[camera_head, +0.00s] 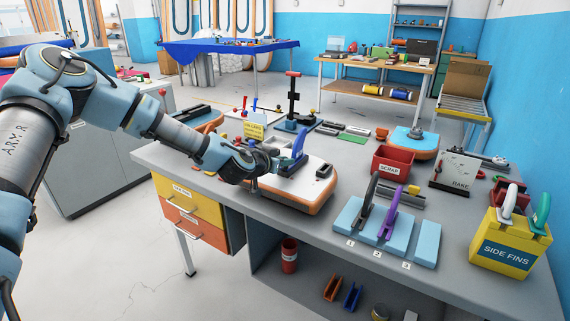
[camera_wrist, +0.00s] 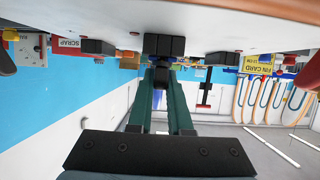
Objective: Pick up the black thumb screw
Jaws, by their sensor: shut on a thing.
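My gripper (camera_wrist: 162,76) is shut on a small black thumb screw (camera_wrist: 162,80), which shows between the tips of its dark green fingers in the wrist view. A black block (camera_wrist: 164,45) on the white board lies just beyond the fingertips; I cannot tell whether the screw still touches it. In the head view my gripper (camera_head: 268,160) is over the left part of the orange-rimmed white board (camera_head: 312,172), next to an upright blue fin (camera_head: 299,142). The screw is hidden there by my gripper.
A red scrap bin (camera_head: 391,161), a light blue rack (camera_head: 346,219) with a black and a purple fin, and a yellow side-fins box (camera_head: 505,246) stand to the right on the grey bench (camera_head: 320,228). A black stand (camera_head: 293,101) rises behind the board.

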